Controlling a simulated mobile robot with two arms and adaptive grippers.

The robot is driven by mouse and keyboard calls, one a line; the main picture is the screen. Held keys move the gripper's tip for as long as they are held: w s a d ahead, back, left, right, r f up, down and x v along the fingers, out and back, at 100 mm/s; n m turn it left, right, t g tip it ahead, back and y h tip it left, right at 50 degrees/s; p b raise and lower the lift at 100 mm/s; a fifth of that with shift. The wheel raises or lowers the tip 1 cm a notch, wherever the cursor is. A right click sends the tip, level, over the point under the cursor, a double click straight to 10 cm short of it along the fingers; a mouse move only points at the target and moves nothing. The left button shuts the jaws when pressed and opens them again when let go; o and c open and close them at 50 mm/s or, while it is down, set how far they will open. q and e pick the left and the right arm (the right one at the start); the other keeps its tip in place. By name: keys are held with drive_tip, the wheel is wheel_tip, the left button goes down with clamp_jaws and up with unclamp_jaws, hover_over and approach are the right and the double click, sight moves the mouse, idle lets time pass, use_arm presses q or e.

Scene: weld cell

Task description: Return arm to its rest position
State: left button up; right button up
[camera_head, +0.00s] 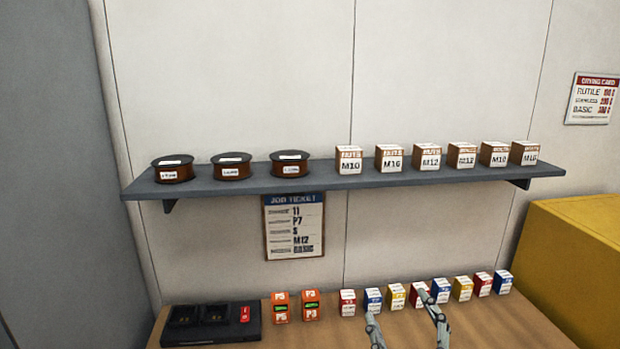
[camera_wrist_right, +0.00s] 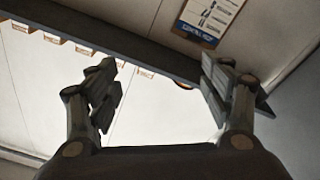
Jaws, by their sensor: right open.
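My right gripper (camera_head: 402,322) shows at the lower edge of the head view, in front of the row of small boxes on the bench. Its two fingers stand apart, with nothing seen between them. In the right wrist view its fingers (camera_wrist_right: 160,95) are spread wide and empty, with the wall and the shelf's underside beyond them. My left gripper does not show in either view.
A grey wall shelf (camera_head: 250,184) carries several spools and nut boxes. Below it hangs a job ticket (camera_head: 294,227). A yellow cabinet (camera_head: 575,250) stands right.

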drive_tip(key=s+d+f+m+g+h, duration=0.2)
drive_tip(key=f+g, duration=0.1)
drive_tip(key=f, duration=0.3)
drive_tip(key=s+d+f+m+g+h, duration=0.1)
drive_tip(key=s+d+f+m+g, duration=0.15)
drive_tip(key=f, duration=0.35)
drive_tip(key=s+f+g, duration=0.5)
drive_tip(key=s+f, duration=0.3)
drive_tip(key=s, duration=0.2)
drive_tip(key=s+f+g, duration=0.5)
drive_tip(key=s+f, duration=0.2)
drive_tip(key=s, duration=0.4)
wheel_tip(320, 180, down, 33)
drive_tip(key=s+g+b, duration=0.2)
drive_tip(key=s+b, duration=0.1)
drive_tip(key=b, duration=0.3)
drive_tip(key=s+d+f+b, duration=0.3)
drive_tip(key=s+f+b, duration=0.1)
drive_tip(key=s+f, duration=1.2)
wheel_tip(320, 180, down, 4)
drive_tip(key=shift+s+r+g, duration=0.1)
drive_tip(key=shift+s+g, duration=0.15)
drive_tip(key=shift+g, duration=0.2)
